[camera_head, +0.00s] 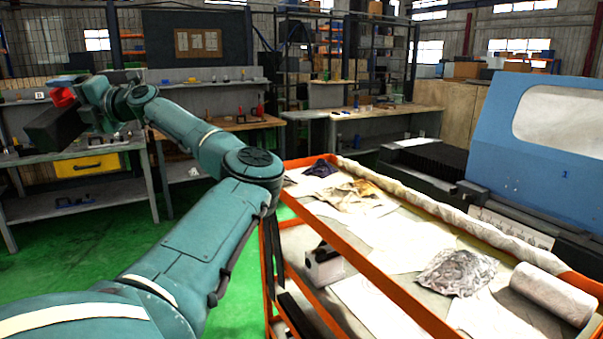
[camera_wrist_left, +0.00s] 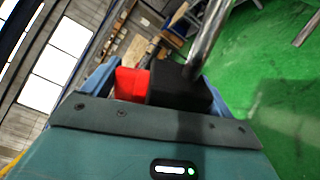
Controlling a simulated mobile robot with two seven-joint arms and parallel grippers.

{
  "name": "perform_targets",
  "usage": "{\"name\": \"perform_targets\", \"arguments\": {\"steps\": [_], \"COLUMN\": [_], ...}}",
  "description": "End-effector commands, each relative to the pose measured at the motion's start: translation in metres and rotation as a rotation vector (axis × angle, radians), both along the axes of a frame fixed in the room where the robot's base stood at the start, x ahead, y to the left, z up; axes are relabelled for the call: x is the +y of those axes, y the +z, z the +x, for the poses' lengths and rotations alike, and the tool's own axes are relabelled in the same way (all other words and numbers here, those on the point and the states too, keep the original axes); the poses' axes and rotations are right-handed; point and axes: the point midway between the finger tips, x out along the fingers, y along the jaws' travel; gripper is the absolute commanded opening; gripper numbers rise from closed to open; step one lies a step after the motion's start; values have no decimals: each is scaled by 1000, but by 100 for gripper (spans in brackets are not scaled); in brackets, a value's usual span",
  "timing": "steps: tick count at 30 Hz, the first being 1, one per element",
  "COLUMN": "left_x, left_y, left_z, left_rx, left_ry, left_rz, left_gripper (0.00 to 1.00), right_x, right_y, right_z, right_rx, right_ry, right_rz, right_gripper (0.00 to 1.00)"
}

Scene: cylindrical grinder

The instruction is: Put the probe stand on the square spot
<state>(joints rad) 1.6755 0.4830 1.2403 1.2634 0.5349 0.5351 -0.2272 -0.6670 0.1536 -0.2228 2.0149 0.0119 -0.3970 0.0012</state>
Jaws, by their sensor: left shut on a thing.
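My left arm reaches out to the far left in the head view, with its gripper (camera_head: 66,92) raised in front of the back workbench. In the left wrist view the left gripper (camera_wrist_left: 158,88) is shut on the probe stand, which shows a red part (camera_wrist_left: 131,84) and a black block (camera_wrist_left: 178,85) between blue fingers. A shiny metal rod (camera_wrist_left: 208,38) runs up from the black block, tilted in that picture. In the head view a red part (camera_head: 62,97) shows at the gripper, beside a dark block that I cannot clearly identify. I cannot make out a square spot. My right gripper is out of view.
An orange-framed cart (camera_head: 376,284) stands at front right, holding papers, cloths, crumpled foil (camera_head: 457,272), a paper roll (camera_head: 553,293) and a small white device (camera_head: 323,266). A blue machine (camera_head: 545,135) stands right. Workbenches (camera_head: 85,150) line the back left. Green floor (camera_head: 110,240) is open.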

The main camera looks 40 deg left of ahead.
Motion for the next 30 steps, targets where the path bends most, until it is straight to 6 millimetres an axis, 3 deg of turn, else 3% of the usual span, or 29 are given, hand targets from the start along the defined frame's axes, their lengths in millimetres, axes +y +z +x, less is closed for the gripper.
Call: {"name": "perform_targets", "arguments": {"steps": [1, 6, 12, 21, 30], "left_x": [-9, -43, -93, -154, -186], "left_y": [16, 50, 74, 71, 59], "left_z": [8, 38, 94, 163, 198], "left_rx": [4, 2, -2, -2, 0], "left_ry": [-15, -80, -228, -466, -610], "left_rz": [11, 15, 15, 15, 16], "left_gripper": [15, 15, 15, 15, 15], "right_x": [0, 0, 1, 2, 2], "right_y": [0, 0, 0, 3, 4], "right_z": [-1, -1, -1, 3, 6], "right_rx": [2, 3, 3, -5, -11], "right_ry": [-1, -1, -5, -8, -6], "right_rz": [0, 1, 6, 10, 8], "right_gripper": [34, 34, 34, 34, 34]}}
